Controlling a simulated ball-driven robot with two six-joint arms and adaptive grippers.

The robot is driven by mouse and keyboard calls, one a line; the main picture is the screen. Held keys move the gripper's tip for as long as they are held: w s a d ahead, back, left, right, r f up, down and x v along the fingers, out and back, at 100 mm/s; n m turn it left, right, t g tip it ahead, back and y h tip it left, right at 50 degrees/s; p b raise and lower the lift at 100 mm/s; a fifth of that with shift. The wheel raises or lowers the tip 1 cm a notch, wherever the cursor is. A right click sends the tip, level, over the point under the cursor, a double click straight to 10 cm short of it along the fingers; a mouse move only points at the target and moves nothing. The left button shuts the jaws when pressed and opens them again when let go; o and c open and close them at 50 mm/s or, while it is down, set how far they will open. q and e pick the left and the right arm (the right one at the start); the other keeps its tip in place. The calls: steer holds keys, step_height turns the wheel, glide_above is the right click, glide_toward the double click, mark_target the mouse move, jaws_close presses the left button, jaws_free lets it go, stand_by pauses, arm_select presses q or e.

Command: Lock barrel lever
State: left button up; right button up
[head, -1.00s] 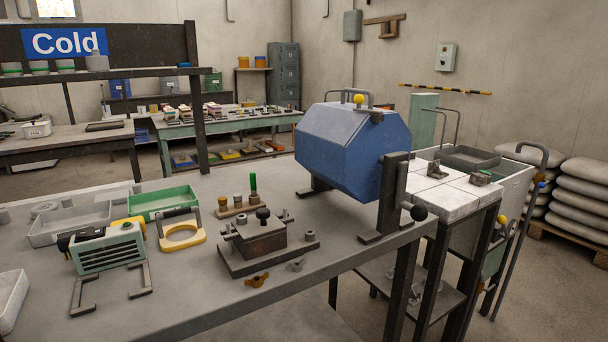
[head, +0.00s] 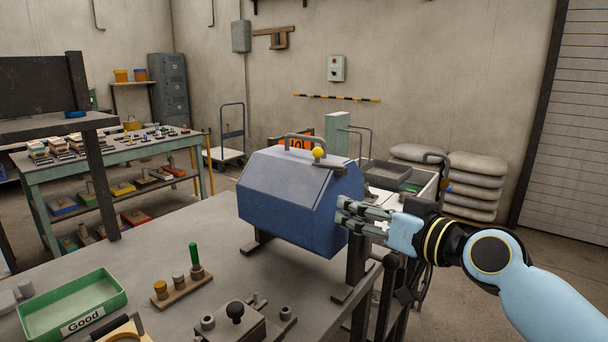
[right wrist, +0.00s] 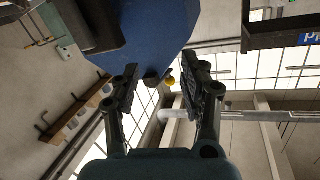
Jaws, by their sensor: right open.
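The blue faceted barrel (head: 290,200) sits on dark stands at the bench edge. Its lever has a yellow knob (head: 318,153) at the top, near the right end of the barrel. In the right wrist view the barrel (right wrist: 150,25) fills the top, and the yellow knob (right wrist: 171,81) shows between the fingers but beyond them. My right gripper (head: 342,214) is in front of the barrel's right end, lower than the knob. It is open and empty, its fingers (right wrist: 166,88) spread apart. Whether it touches the barrel cannot be told. My left gripper is not in view.
A metal handle (head: 305,138) rises from the barrel top. A dark support post (head: 357,262) stands under my right gripper. On the bench are a green tray (head: 70,305) marked Good, a wooden holder with pegs (head: 183,289) and a dark block fixture (head: 236,325).

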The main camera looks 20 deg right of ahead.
steer(key=t+p, duration=0.1)
glide_toward(322, 153)
steer(key=shift+n+y, duration=0.3)
steer(key=shift+y, duration=0.1)
steer(key=x, duration=0.5)
steer(key=shift+w+p, duration=0.2)
steer(key=shift+p, duration=0.2)
steer(key=x, duration=0.4)
steer(key=shift+w+f, duration=0.15)
steer(key=shift+w, duration=0.05)
steer(key=shift+w+a+f, duration=0.1)
steer(key=shift+w+a, duration=0.2)
steer(key=shift+w, duration=0.4)
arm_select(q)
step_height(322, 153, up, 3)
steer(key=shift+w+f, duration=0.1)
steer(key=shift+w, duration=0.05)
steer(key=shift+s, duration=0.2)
arm_select(e)
jaws_close()
